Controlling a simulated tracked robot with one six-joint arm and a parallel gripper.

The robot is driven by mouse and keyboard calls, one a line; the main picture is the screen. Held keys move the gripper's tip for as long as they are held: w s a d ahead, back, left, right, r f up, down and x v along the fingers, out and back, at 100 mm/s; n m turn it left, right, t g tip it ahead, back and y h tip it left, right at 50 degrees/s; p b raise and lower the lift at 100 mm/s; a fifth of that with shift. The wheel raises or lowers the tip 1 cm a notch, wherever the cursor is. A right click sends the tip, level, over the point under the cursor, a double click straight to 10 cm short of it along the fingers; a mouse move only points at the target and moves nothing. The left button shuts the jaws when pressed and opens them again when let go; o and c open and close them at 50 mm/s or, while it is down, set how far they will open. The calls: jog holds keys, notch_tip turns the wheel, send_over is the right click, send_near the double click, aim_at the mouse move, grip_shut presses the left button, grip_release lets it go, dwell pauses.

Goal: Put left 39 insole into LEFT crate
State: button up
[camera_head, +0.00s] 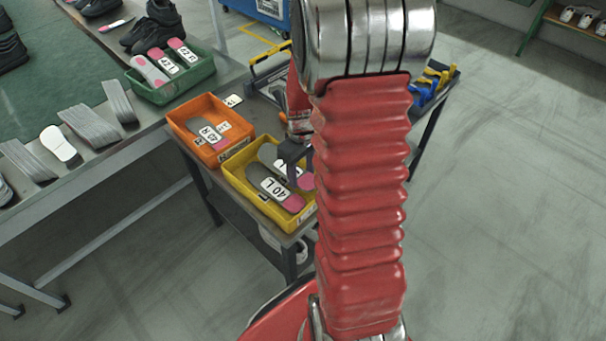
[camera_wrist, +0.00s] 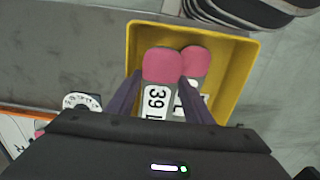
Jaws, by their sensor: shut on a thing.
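A grey insole with a pink heel and a white "39 L" label (camera_wrist: 157,98) is between the fingers of my gripper (camera_wrist: 160,80) in the wrist view. My gripper is shut on it. The insole shows over the yellow crate (camera_wrist: 237,84); how far above the crate floor I cannot tell. In the head view my gripper (camera_head: 296,160) is at the right part of the yellow crate (camera_head: 238,187), partly hidden by my arm. A grey and pink "40 L" insole (camera_head: 268,184) lies in that crate. Another pink-ended insole (camera_wrist: 196,62) shows beside the held one.
An orange crate (camera_head: 190,122) with an "R"-labelled insole stands left of the yellow one on the small table. A green crate (camera_head: 190,84) with several insoles stands on the long bench. Stacks of insoles (camera_head: 88,124) lie nearby. Blue and yellow tools (camera_head: 432,80) are at the right.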

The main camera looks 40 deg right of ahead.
jog(key=shift+f, duration=0.6)
jog(key=shift+f, duration=0.65)
jog(key=o, duration=0.7)
jog(key=shift+o, duration=0.2)
jog(key=shift+r, duration=0.1)
notch_tip(320, 180, up, 13)
dwell(0.3)
